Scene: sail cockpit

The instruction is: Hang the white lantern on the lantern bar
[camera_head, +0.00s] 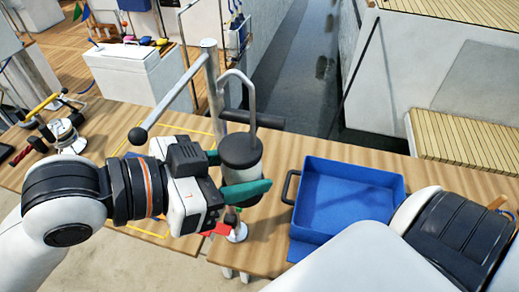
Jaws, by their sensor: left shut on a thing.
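My left gripper (234,176) has teal fingers closed around the lantern (240,151), which is upright. The lantern looks dark grey and pale here, with a tall grey hook (237,76) curving above it. The fingers hide part of its body. The lantern bar (172,96) is a grey rod sloping from the top of a metal post (212,85) down-left in the picture to a black ball end. The lantern's hook shows right of the post, apart from the rod in this view. My right arm shows at the lower right; its gripper is out of view.
An open blue tray (347,197) with a black handle stands on the wooden table right of the lantern. A dark bar (254,120) shows behind the lantern. A winch (66,136) and tools lie at the left. A yellow outline marks the table near the post.

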